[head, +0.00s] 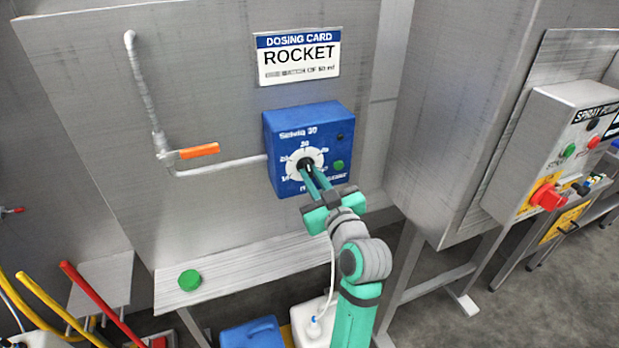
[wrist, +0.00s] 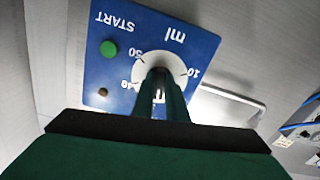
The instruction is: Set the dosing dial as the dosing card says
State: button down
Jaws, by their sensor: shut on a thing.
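The white dosing dial (head: 293,160) is on the front of a blue box (head: 282,122) fixed to the metal panel. My gripper (head: 311,172) reaches up to it, its two green fingers shut on the dial's dark centre knob. In the wrist view, the box appears upside down, with my gripper (wrist: 160,88) covering the knob and part of the white dial (wrist: 149,62). The pointer is hidden, so I cannot tell the setting. The dosing card (head: 299,56) above reads ROCKET; its smaller line is blurred, seemingly ending in 50 ml.
A green START button (head: 338,165) is right of the dial. An orange-handled valve (head: 198,151) is on the pipe to the left. A green disc (head: 190,280) lies on the ledge. A spray pump box (head: 548,150) stands at right.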

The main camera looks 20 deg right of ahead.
jog(key=m, duration=0.6)
jog(key=shift+a+r+m, duration=0.15)
jog(key=shift+m, duration=0.15)
jog(key=m, duration=0.6)
jog(key=shift+a+r, duration=0.1)
jog(key=shift+r, duration=0.05)
jog(key=m, duration=0.6)
jog(key=shift+a+r+m, duration=0.1)
jog(key=shift+r+m, duration=0.1)
jog(key=shift+m, duration=0.1)
jog(key=m, duration=0.4)
jog(key=shift+r+m, duration=0.1)
jog(key=shift+m, duration=1.4)
jog(key=c, duration=1.8)
grip_release()
jog(key=shift+o, duration=0.2)
